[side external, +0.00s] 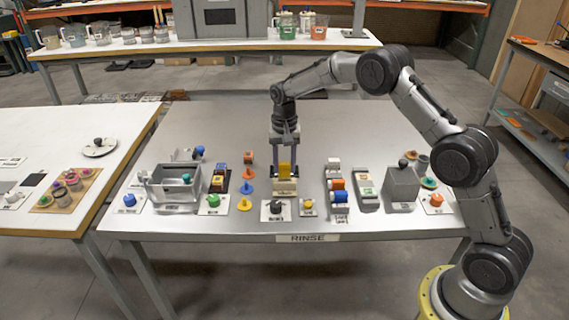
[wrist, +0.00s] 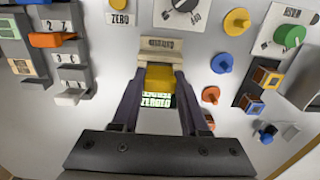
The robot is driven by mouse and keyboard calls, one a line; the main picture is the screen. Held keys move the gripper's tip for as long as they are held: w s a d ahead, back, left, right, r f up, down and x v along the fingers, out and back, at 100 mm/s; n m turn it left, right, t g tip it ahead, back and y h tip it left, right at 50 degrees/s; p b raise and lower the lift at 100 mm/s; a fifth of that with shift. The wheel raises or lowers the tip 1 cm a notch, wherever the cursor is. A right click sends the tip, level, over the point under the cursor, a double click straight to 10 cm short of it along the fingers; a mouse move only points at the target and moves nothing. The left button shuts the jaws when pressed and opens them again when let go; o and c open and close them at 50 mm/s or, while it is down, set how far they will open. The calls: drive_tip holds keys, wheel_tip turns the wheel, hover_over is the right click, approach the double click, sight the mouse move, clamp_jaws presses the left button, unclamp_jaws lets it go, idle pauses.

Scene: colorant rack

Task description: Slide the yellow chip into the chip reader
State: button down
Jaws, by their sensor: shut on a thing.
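The yellow chip (side external: 284,168) stands upright between the fingers of my gripper (side external: 284,173), over the chip reader. It also shows in the wrist view (wrist: 160,77), with a finger against each side. The chip reader (side external: 285,187) is a small beige block near the table's front middle; its labelled beige top shows in the wrist view (wrist: 161,46). The chip's lower end meets the reader; how deep it sits in the slot is hidden. Bright lettering reading "ZEROED" (wrist: 156,101) shows between the fingers behind the chip.
Orange, blue and yellow pegs (side external: 247,188) stand just left of the reader. A rack with white, orange and blue pieces (side external: 338,190) stands to the right. A dial plate (side external: 275,210) lies in front. A metal bin (side external: 175,187) is farther left.

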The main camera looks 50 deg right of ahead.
drive_tip(key=shift+f, duration=1.45)
idle(0.4)
drive_tip(key=shift+r, duration=1.25)
drive_tip(key=shift+f, duration=1.25)
idle(0.4)
drive_tip(key=shift+r, duration=1.3)
drive_tip(key=shift+f, duration=1.5)
idle(0.5)
